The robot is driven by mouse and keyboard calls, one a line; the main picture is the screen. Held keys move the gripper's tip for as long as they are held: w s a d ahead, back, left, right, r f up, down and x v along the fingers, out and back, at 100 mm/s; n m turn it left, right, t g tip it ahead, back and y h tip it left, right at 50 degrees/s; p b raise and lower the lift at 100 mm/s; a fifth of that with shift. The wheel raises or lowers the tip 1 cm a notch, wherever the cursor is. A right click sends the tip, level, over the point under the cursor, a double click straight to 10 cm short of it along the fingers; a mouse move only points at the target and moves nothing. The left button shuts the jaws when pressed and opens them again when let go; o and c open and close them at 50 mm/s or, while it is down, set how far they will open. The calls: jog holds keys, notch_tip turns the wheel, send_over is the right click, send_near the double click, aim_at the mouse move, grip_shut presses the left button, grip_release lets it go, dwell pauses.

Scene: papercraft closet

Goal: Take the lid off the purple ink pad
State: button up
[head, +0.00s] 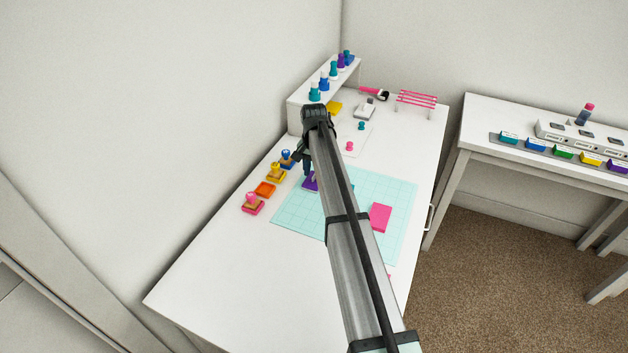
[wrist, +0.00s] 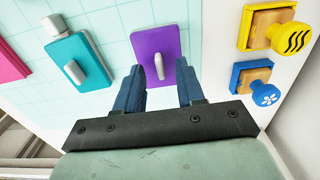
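The purple ink pad (wrist: 170,44) lies on the light teal grid mat (wrist: 110,17), with its purple top face up. A pale upright knob (wrist: 159,66) stands on that top. In the head view a strip of the purple pad (head: 309,183) shows beside my arm. My gripper (wrist: 160,68) is open, with its two blue fingers at the near end of the pad, one on each side of the knob as seen in the wrist view. Nothing is held. Whether the fingertips touch the pad cannot be told.
A teal pad (wrist: 79,62) with a pale knob lies left of the purple one. A raised shelf (head: 315,88) holds several bottles.

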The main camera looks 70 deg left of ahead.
jog(key=shift+f, duration=0.6)
grip_shut()
